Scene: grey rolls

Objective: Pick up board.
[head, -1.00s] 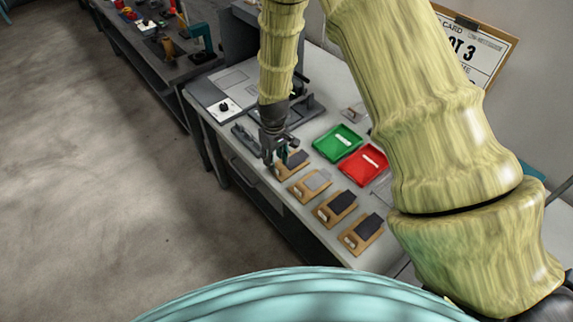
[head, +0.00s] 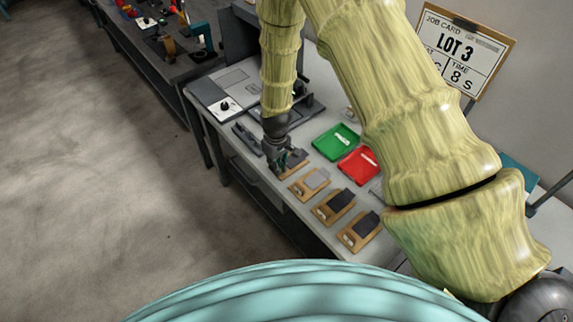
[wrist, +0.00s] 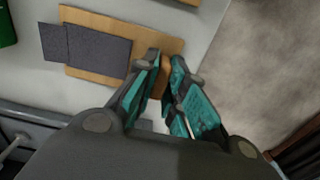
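A tan wooden board (wrist: 108,22) with a dark grey sheet (wrist: 98,52) across it lies flat on the grey bench in the wrist view. It is the farthest of a row of similar boards in the head view, where my gripper partly hides it. My gripper (wrist: 168,78) is at the board's bare end, with its teal-padded fingers apart. Part of that tan end shows between the fingers; I cannot tell whether they touch it. In the head view my gripper (head: 280,165) is low over the bench.
Similar boards lie nearer: one with a light grey sheet (head: 315,179), then two with dark sheets (head: 340,200) (head: 366,224). A green tray (head: 335,142) and a red tray (head: 358,166) sit to their right. The bench edge is close on the left.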

